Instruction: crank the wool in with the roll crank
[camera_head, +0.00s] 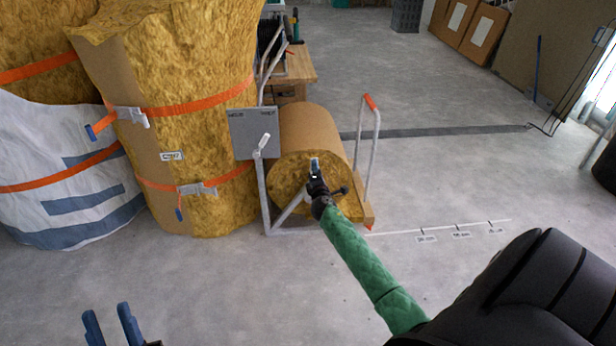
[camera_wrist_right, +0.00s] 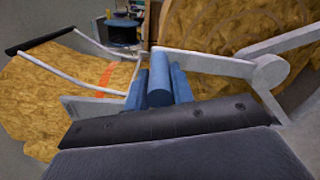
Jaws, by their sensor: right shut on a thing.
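The roll (camera_head: 312,130), brown outside with yellow wool at its end face, lies on a low frame in the middle of the head view. My right gripper (camera_head: 314,168) is in front of that end face. In the right wrist view its blue fingers are shut around the blue grip of the roll crank (camera_wrist_right: 159,82). A grey crank arm (camera_wrist_right: 215,63) runs from the grip toward a round hub at the right. Yellow wool fills much of the background there. My left gripper (camera_head: 110,325) is at the bottom left of the head view, fingers apart and empty, away from the roll.
Large wool bundles (camera_head: 195,75) with orange straps stand left of the roll. A workbench (camera_head: 300,65) is behind. Floor at right is mostly free.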

